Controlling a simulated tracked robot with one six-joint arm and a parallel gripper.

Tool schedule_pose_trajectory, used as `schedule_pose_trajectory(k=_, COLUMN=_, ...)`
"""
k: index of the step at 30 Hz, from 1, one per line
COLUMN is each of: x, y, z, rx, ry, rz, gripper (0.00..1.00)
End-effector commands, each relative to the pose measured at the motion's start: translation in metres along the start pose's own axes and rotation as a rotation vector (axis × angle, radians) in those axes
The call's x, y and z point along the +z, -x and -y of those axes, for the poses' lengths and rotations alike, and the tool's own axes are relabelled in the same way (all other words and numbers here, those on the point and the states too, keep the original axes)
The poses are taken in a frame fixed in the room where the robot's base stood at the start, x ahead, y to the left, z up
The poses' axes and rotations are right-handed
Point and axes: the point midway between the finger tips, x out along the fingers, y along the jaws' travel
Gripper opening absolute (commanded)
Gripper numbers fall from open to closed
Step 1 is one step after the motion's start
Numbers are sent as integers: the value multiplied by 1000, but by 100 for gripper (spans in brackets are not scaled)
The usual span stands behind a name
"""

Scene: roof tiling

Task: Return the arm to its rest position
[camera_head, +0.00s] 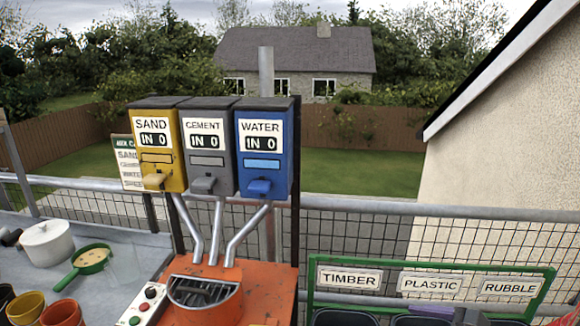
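Neither my arm nor my gripper can be made out in the head view. Whether the gripper is open or shut, and how the arm is posed, is not shown.
Yellow sand (157,145), grey cement (207,147) and blue water (264,149) dispensers stand above an orange mixer (260,290). A green sorting rack (430,266) is right, before mesh railing (440,211).

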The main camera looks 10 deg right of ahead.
Motion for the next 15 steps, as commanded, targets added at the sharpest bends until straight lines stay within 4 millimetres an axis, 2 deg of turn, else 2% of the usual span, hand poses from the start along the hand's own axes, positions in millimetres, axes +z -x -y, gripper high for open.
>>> schedule_pose_trajectory(k=1, x=13, y=-4, z=-9, rx=41, ry=75, rz=-4, gripper=80)
schedule_pose_trajectory(k=6, x=44, y=-12, z=-40, rx=177, ry=327, rz=-25, gripper=80)
schedule_pose_trajectory(k=15, x=82, y=-12, z=-87, rx=377, ry=782, rz=-57, gripper=80)
